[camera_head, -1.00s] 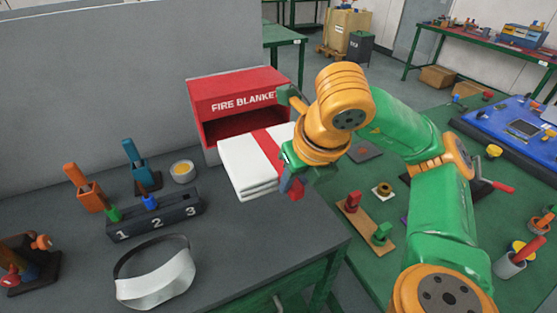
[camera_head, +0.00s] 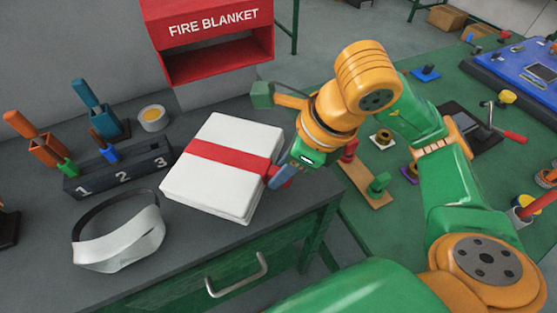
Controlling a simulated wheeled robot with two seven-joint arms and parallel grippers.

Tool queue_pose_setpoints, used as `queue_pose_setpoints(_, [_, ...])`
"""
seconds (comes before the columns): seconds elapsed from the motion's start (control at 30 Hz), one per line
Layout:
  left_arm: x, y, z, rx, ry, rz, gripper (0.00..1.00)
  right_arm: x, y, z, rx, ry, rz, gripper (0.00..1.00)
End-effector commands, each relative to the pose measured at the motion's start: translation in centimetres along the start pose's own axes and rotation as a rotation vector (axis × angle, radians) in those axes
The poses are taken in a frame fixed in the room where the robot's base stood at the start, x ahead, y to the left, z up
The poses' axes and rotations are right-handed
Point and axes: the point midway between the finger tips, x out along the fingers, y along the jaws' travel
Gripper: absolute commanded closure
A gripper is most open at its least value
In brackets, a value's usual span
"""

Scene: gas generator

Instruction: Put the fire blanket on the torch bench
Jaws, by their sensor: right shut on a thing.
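The fire blanket (camera_head: 222,168) is a folded white bundle with a red band across it. It is over the right part of the dark grey torch bench (camera_head: 185,232), near the bench's right edge. Whether it touches the bench top I cannot tell. My right gripper (camera_head: 277,174) is shut on the blanket's right edge at the red band; its fingers are partly hidden. The red fire blanket box (camera_head: 213,42) behind is open at the front and empty. My left gripper is not in view.
A numbered dark block (camera_head: 118,170), tool holders and a tape roll (camera_head: 153,118) stand at the back left. A green table (camera_head: 425,95) with several tools is to the right.

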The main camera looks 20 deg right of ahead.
Motion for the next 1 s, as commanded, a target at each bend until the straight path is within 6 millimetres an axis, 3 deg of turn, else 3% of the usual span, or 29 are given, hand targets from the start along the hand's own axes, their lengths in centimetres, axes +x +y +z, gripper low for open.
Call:
queue_pose_setpoints(0.03, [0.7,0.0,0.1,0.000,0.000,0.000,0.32,1.8,-0.8,-0.6,0.005,0.009,0.003,1.00])
queue_pose_setpoints(0.1, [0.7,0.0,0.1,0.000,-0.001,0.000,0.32,3.1,-2.0,-0.7,0.003,0.006,0.004,1.00])
queue_pose_setpoints(0.3, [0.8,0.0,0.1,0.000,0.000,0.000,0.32,5.8,-3.9,-1.1,-0.002,0.004,0.003,1.00])
queue_pose_setpoints(0.4, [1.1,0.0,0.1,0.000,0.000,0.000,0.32,7.5,-3.8,-1.9,-0.004,0.004,0.002,1.00])
queue_pose_setpoints(0.83, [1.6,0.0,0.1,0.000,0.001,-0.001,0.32,8.5,-3.8,-2.2,-0.006,-0.001,0.000,1.00])
queue_pose_setpoints(0.87, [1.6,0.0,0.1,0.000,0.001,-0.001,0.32,8.5,-3.8,-2.2,-0.006,0.001,0.000,0.65])
queue_pose_setpoints(0.97, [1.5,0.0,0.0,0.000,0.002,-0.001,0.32,8.4,-3.8,-2.2,-0.006,0.001,0.001,0.38])
queue_pose_setpoints(1.0, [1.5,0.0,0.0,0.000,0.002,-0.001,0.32,8.4,-3.8,-2.2,-0.006,0.001,0.001,0.38])
